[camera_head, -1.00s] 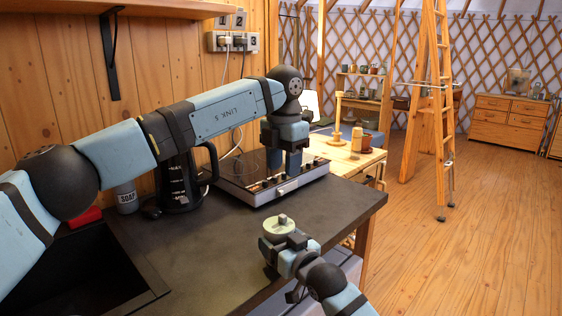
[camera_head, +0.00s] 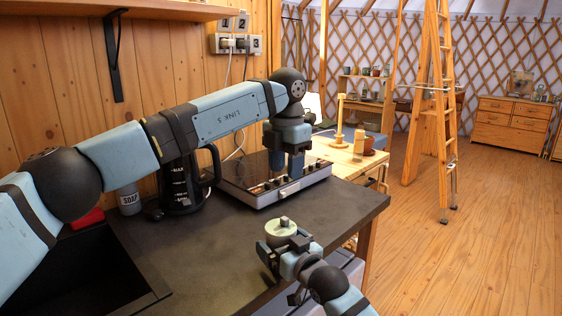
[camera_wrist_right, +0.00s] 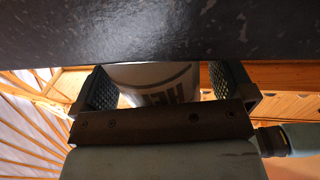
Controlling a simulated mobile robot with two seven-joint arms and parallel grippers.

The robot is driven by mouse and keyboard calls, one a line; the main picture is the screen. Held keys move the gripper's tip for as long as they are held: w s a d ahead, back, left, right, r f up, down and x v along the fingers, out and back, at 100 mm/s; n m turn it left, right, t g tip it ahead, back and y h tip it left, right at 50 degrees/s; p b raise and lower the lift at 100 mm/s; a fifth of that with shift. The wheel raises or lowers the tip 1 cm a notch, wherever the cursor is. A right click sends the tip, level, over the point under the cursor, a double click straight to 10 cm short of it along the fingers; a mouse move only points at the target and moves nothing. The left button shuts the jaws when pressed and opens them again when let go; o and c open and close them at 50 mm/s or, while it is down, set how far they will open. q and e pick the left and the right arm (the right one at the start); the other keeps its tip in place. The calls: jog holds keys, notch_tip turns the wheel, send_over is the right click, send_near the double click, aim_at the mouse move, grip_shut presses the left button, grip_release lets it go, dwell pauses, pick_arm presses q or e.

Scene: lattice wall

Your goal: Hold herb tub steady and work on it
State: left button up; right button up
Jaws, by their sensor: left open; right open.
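The herb tub (camera_head: 282,231) is a pale round tub with a small grey knob on its lid, near the counter's front edge. In the right wrist view the tub (camera_wrist_right: 165,82) shows its white side and part of its upside-down dark lettering. My right gripper (camera_head: 284,250) is open, with one finger on each side of the tub. Narrow gaps seem to show beside it; contact is unclear. My left gripper (camera_head: 286,172) is open and points down over the cooktop, behind the tub and apart from it. Its fingertips are hard to make out.
The dark counter (camera_head: 225,250) is clear around the tub. The cooktop (camera_head: 270,190) with front knobs, a black kettle (camera_head: 183,185) and a soap bottle (camera_head: 128,199) stand at the back. A black sink (camera_head: 85,265) lies at left. A wooden shelf (camera_head: 160,10) hangs above.

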jog(key=shift+s+d+r+p, duration=0.25)
jog(key=shift+s+d+p, duration=0.25)
jog(key=shift+s+p, duration=0.25)
jog(key=v, duration=0.1)
jog(key=p+v, duration=0.2)
jog(key=shift+s+r, duration=0.1)
jog(key=shift+r, duration=0.15)
jog(key=shift+d, duration=0.1)
